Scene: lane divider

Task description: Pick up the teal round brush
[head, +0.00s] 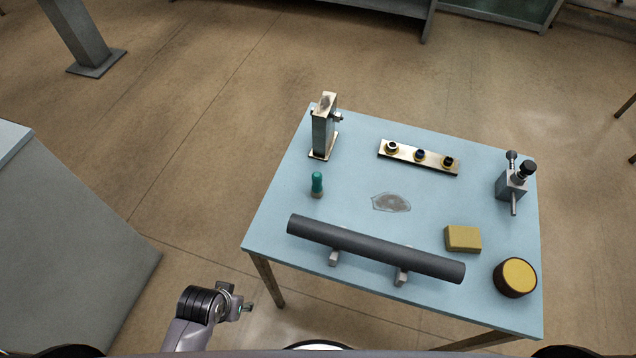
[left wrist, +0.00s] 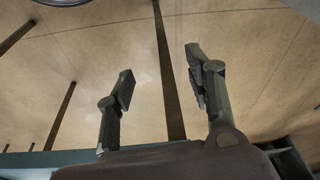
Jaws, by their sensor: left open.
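The teal round brush (head: 317,183) stands upright on the left part of the light blue table (head: 345,135), with a grey-brown lower end. My left gripper (head: 247,300) is low in the head view, off the table's front left edge and well apart from the brush. In the left wrist view my left gripper (left wrist: 158,82) is open, with nothing between its fingers; floor and table legs lie beyond. The brush is not in the left wrist view. My right gripper is not in view.
A long dark bar (head: 375,248) on two grey supports lies along the table front, between brush and front edge. A metal post (head: 323,130) stands behind the brush. A yellow block (head: 463,239), a round yellow-topped drum (head: 515,278), a knob strip (head: 418,157) and a valve (head: 512,185) stand rightward.

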